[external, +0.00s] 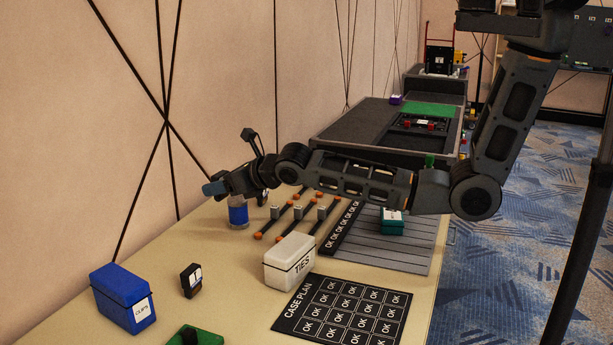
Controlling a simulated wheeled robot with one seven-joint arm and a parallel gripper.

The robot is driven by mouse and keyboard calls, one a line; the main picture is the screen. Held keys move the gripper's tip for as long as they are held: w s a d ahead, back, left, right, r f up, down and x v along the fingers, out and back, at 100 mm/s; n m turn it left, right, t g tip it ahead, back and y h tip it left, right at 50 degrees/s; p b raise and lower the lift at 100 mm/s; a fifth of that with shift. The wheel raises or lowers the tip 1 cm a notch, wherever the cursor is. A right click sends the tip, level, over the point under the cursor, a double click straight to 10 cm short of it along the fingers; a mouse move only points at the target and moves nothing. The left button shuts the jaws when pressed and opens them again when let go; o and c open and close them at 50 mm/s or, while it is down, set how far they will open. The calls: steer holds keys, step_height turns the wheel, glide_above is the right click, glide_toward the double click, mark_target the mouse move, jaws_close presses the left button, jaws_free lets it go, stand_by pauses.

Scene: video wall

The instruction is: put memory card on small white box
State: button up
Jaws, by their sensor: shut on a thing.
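My gripper (222,186) is at the left end of my arm, above the back part of the table. It is shut on a small blue-grey thing (213,188) at its tip. I cannot tell for sure if this is the memory card. A white box labelled TIES (281,267) stands on the table, to the right of and nearer the camera than my gripper. A small black item with a white label (191,281) stands upright left of the white box. A blue and clear jar (238,213) stands just below my gripper; the gripper partly covers its top.
A blue CLIPS box (120,304) and a green tray (193,337) are at the front left. A black CASE PLAN mat (290,318) lies in front of the white box. Orange-ended rods (288,218) and a teal box (392,226) on a grey slatted panel lie behind.

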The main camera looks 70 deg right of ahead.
steer(key=s+a, duration=0.5)
steer(key=s, duration=0.2)
steer(key=s+d, duration=0.1)
steer(key=s, duration=0.3)
steer(key=s+d+b, duration=0.1)
steer(key=s+d, duration=0.1)
steer(key=s, duration=0.3)
steer(key=s+d+b, duration=0.1)
steer(key=s, duration=0.4)
steer(key=shift+d+r, duration=0.1)
steer(key=shift+d, duration=0.25)
steer(key=s+d+r+y+b, duration=0.1)
steer(key=s+d+r, duration=0.3)
steer(key=d+r, duration=0.1)
glide_above(290, 245)
steer(key=shift+n, duration=0.4)
step_height(290, 245, down, 6)
steer(key=shift+d+r+b, duration=0.1)
steer(key=shift+b, duration=0.35)
steer(key=shift+f, duration=2)
steer(key=shift+f, duration=0.2)
